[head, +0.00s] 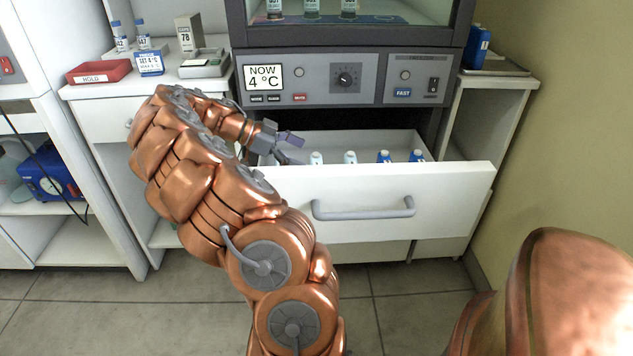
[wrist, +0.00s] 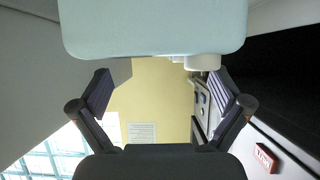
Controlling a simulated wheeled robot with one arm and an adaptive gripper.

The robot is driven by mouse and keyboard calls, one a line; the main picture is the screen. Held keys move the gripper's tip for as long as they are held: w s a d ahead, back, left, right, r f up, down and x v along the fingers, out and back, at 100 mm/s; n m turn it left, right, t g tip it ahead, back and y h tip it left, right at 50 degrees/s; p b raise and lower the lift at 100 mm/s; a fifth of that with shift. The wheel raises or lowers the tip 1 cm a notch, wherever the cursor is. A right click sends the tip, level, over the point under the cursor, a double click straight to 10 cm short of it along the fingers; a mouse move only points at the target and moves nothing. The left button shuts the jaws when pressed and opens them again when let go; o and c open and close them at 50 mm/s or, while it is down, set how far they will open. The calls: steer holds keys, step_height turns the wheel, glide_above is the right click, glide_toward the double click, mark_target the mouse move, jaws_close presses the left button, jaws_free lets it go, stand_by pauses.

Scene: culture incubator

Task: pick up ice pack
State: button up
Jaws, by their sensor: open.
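My gripper (head: 296,149) is open and points right, over the left end of the pulled-out white drawer (head: 405,198). In the wrist view its two dark fingers (wrist: 162,88) stand wide apart with nothing between their tips. A large pale blue-white rounded slab (wrist: 152,25), perhaps the ice pack, fills the top of the wrist view just above the fingertips. It looks close; I cannot tell whether it touches them. In the head view I cannot make out the ice pack; the drawer front and my gripper hide that part.
White-capped (head: 350,157) and blue-capped (head: 384,156) bottles stand in a row in the drawer, right of my gripper. The incubator panel (head: 345,80) rises behind. A red tray (head: 98,71) sits on the left counter. A blue bottle (head: 478,47) stands on the right.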

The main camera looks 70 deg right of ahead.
mark_target(320, 162)
steer(key=shift+b+x, duration=0.5)
steer(key=shift+x, duration=1.9)
steer(key=shift+s+r, duration=0.1)
steer(key=shift+c, duration=0.4)
steer(key=c, duration=1.4)
step_height(320, 162, up, 10)
steer(key=shift+r+p, duration=0.1)
steer(key=shift+p, duration=0.95)
